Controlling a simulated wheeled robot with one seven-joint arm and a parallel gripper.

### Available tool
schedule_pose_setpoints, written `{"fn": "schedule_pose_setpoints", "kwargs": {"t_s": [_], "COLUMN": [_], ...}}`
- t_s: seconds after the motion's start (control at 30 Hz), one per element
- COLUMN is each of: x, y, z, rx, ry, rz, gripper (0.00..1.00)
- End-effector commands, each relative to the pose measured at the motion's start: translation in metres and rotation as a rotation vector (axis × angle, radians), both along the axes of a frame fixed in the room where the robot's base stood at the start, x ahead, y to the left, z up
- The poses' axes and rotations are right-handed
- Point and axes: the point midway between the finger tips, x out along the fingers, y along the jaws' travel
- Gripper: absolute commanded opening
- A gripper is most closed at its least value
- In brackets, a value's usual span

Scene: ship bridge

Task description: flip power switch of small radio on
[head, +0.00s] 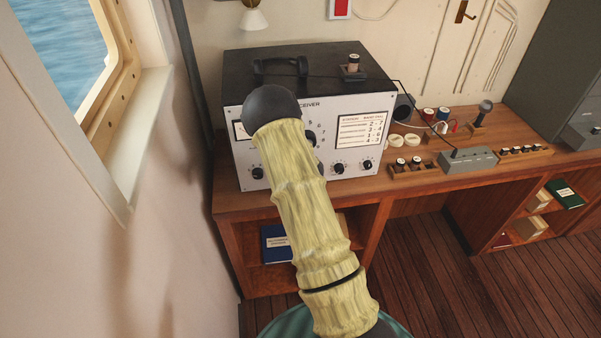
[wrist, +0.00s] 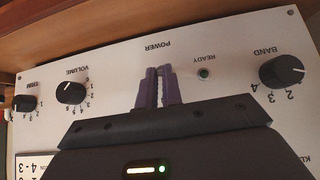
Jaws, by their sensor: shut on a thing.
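The small radio (head: 320,72) is a white-fronted receiver with a black top and handle, standing on the wooden desk at the left. Its front panel fills most of the wrist view (wrist: 225,45), upside down, with the POWER label near the middle. My gripper (wrist: 160,72) has its purple fingers at the panel right by that label, shut on the power switch, which is mostly hidden between them. I cannot tell the switch's position. The READY lamp (wrist: 204,72) beside it looks dark green. In the head view my arm covers the gripper and part of the panel.
Near the fingers are the BAND knob (wrist: 282,72) and VOLUME knob (wrist: 70,92). In the head view, a wall and window (head: 75,45) are close at left. The desk (head: 400,185) holds a grey box (head: 467,160) and small items right of the radio.

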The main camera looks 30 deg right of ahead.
Motion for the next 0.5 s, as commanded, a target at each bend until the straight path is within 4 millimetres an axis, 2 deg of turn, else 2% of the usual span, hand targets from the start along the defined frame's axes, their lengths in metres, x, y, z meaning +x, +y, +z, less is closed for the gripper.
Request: {"fn": "schedule_pose_setpoints", "kwargs": {"t_s": [0.4,0.43,0.5], "x": [0.0012,0.0012,0.0011], "y": [0.0011,0.0011,0.0011], "z": [0.0007,0.0007,0.0007], "rx": [0.002,0.002,0.002], "ry": [0.006,0.006,0.006], "rz": [0.003,0.003,0.003], "gripper": [0.00,0.11,0.25]}}
